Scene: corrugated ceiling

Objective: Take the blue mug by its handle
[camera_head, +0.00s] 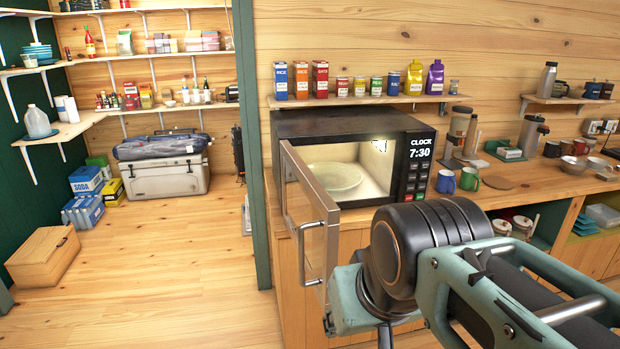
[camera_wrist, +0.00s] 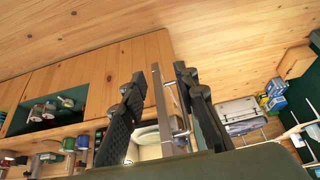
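The blue mug (camera_head: 446,181) stands upright on the wooden counter, just right of the microwave (camera_head: 350,124) and left of a green mug (camera_head: 469,179). Its handle is hard to make out. The wrist view is turned over; a small blue shape there, likely the same mug (camera_wrist: 83,141), lies beyond the left finger. My gripper (camera_wrist: 162,76) is open in the wrist view, its dark fingers apart. The microwave door's edge and handle bar (camera_wrist: 181,112) show between the fingers; contact cannot be told. In the head view, my arm hides the fingers.
The microwave door (camera_head: 310,212) stands open, jutting out over the floor beside my wrist. A plate (camera_head: 336,177) is inside. Cups, flasks and bowls crowd the counter (camera_head: 520,184) to the right. The floor (camera_head: 170,250) at left is mostly clear.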

